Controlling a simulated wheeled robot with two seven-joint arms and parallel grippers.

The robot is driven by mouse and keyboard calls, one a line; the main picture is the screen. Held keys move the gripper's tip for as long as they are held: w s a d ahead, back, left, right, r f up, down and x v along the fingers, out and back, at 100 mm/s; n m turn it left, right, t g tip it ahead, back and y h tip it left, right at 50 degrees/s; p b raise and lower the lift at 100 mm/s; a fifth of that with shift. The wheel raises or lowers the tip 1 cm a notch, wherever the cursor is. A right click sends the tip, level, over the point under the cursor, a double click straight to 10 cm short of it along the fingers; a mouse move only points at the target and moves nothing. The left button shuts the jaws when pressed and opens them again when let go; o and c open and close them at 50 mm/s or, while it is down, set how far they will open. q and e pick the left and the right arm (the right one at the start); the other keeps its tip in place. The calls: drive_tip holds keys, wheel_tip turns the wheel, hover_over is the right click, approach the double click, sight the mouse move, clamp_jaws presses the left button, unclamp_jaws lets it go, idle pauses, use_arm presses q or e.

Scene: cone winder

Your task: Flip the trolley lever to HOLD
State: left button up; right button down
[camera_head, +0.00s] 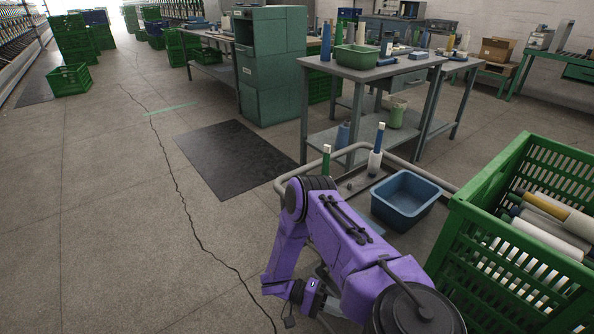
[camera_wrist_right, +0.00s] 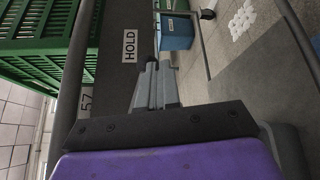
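The trolley shows in the head view as a low grey tube frame (camera_head: 283,183) behind my purple right arm. In the right wrist view a dark trolley plate (camera_wrist_right: 118,75) carries a white HOLD label (camera_wrist_right: 129,45). My right gripper (camera_wrist_right: 157,66) has its two grey fingers close together, just right of and below that label, with nothing clearly between them. I cannot make out the lever; a small dark shape sits by the fingertips. In the head view my right gripper (camera_head: 318,300) is low and partly hidden by my arm. My left gripper is in neither view.
A blue bin (camera_head: 404,197) and upright bobbins, one green (camera_head: 326,160) and one white and blue (camera_head: 376,152), stand by the trolley frame. A green crate (camera_head: 480,230) of cones is at right. A grey workbench (camera_head: 370,72) stands behind.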

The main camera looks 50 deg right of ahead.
drive_tip(key=shift+s+r+p, duration=0.3)
drive_tip(key=shift+s+r, duration=0.05)
drive_tip(key=shift+r, duration=0.2)
drive_tip(key=shift+s+r+p, duration=0.3)
drive_tip(key=shift+r, duration=0.2)
drive_tip(key=w+a+f+b, duration=0.2)
drive_tip(key=w+b, duration=0.1)
drive_tip(key=w, duration=0.3)
drive_tip(key=w+a+f+b, duration=0.2)
drive_tip(key=w+b, duration=0.1)
drive_tip(key=w, duration=0.3)
drive_tip(key=shift+f, duration=0.35)
drive_tip(key=shift+a, duration=0.1)
